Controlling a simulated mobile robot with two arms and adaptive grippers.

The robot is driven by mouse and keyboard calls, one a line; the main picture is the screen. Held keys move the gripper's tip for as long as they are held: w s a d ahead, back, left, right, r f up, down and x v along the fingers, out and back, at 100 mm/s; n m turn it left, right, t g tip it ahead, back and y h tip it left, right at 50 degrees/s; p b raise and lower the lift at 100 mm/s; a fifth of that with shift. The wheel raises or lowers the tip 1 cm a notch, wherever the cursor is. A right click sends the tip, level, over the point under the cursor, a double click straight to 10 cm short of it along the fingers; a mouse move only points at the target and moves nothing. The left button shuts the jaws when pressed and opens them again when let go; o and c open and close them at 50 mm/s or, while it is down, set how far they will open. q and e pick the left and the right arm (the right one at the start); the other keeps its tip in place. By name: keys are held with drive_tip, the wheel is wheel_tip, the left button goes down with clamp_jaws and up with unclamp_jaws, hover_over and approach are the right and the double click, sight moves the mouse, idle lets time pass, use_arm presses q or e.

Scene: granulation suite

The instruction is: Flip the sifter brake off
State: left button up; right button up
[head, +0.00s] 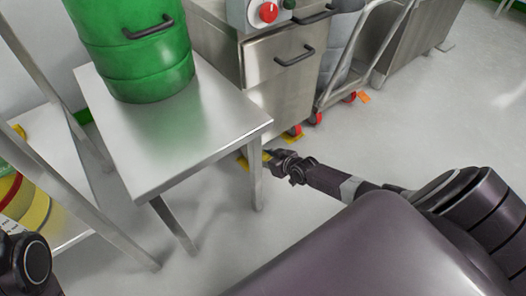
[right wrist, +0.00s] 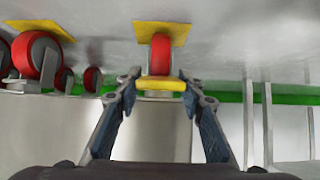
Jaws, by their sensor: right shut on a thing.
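My right gripper (head: 281,160) is low near the floor, at the foot of the steel cabinet (head: 280,95) with the red button. In the right wrist view, the fingers of my right gripper (right wrist: 160,80) are on either side of a yellow brake tab (right wrist: 158,85) and shut on it. The tab is at a caster with a red wheel (right wrist: 160,55), which stands on a yellow floor patch (right wrist: 160,32). In the head view the gripper hides the tab. Part of my left arm shows at the lower left; its gripper is out of view.
A steel table (head: 190,140) with a green drum (head: 135,50) stands left of the gripper. A trolley (head: 350,65) on red casters stands right of the cabinet. A shelf with a yellow drum (head: 30,205) is at the left. The floor at right is clear.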

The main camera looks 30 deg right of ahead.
idle(0.4)
drive_tip(key=o, duration=1.2)
drive_tip(key=shift+c, duration=0.2)
drive_tip(key=shift+s+a+r, duration=0.1)
drive_tip(key=shift+s+r, duration=0.2)
drive_tip(key=shift+s, duration=0.35)
drive_tip(key=v, duration=1)
drive_tip(key=shift+r, duration=0.35)
drive_tip(key=shift+d, duration=0.2)
